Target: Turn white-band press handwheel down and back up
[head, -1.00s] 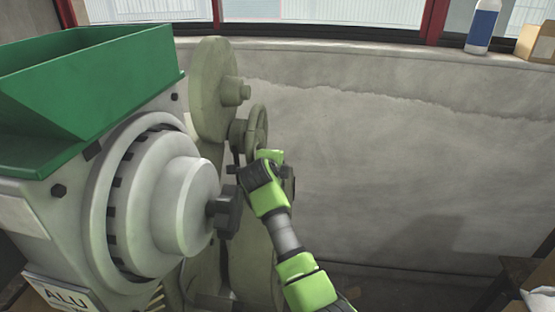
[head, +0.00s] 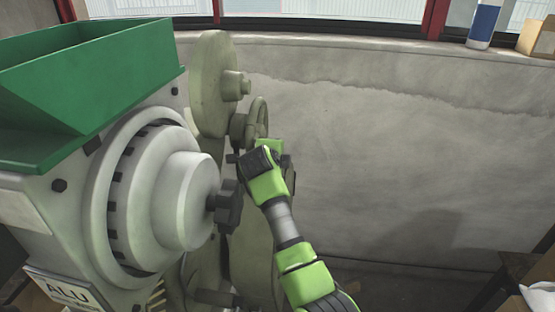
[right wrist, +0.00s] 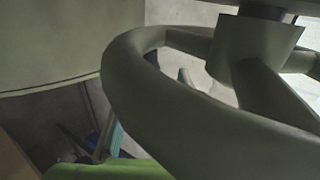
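A small grey-green handwheel (head: 259,117) is on the side of a press (head: 212,85) with a large round disc, left of centre in the head view. No white band can be made out on it. My right gripper (head: 256,158) is just below the handwheel, with its fingers too small and dark to read. In the right wrist view the wheel's thick rim (right wrist: 185,118), spokes and hub (right wrist: 252,45) fill much of the picture, very close. Whether the fingers touch the rim cannot be told. My left gripper is out of view.
A machine with a green hopper (head: 90,95), a stepped grey drum (head: 180,200) and an "ALU" plate (head: 62,288) crowds the left. A concrete wall (head: 380,150) stands behind. A bottle (head: 484,22) and a box (head: 538,38) stand on the ledge at upper right.

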